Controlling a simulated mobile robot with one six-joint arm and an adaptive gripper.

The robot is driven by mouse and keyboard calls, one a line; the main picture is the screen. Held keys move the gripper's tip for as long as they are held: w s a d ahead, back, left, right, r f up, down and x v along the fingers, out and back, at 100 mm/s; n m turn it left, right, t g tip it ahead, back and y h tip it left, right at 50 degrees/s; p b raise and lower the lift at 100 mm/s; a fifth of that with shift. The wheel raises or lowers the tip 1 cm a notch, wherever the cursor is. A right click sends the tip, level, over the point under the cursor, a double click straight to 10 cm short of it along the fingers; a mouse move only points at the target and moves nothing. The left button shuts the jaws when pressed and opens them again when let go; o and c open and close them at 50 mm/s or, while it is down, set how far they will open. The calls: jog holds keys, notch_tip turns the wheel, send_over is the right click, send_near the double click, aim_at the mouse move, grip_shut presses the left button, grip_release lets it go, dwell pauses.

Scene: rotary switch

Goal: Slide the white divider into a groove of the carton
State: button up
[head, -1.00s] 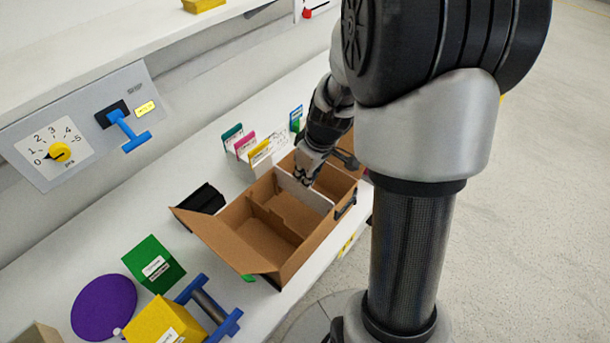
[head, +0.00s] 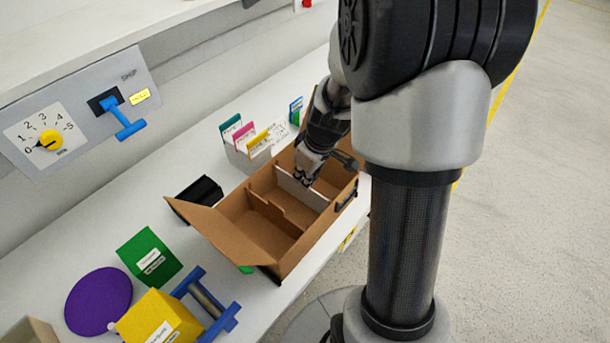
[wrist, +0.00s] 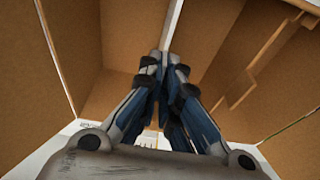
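The white divider (head: 303,192) stands on edge across the inside of the open brown carton (head: 287,262), right of a brown cross partition (head: 268,212). In the wrist view the divider (wrist: 173,22) shows as a thin pale strip running up from between the fingertips. My gripper (wrist: 164,60) is shut on the divider's upper edge; in the head view my gripper (head: 304,178) reaches down into the carton. The divider's lower edge and the grooves at its ends are hidden or too small to tell, so its seating is unclear.
A file holder with coloured tabs (head: 247,155) stands behind the carton, a black object (head: 200,192) behind its left part. A green box (head: 150,257), yellow box (head: 160,320), purple disc (head: 98,301) and blue-ended object (head: 208,305) lie left. A wall panel holds a dial (head: 47,140).

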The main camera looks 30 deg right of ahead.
jog(key=o, duration=0.6)
jog(key=shift+c, duration=0.2)
jog(key=shift+r+p, duration=2.85)
jog(key=shift+r, duration=1.25)
jog(key=s+a+r+m+t, duration=0.1)
jog(key=s+a+r+m, duration=0.1)
jog(key=s+a+r, duration=0.4)
jog(key=s+a+r+m+h, duration=0.1)
jog(key=s+a+r+m, duration=0.1)
jog(key=s+a+r, duration=0.4)
jog(key=s+r, duration=0.3)
jog(key=s, duration=0.4)
jog(key=shift+a+r+t, duration=0.35)
jog(key=shift+t, duration=0.05)
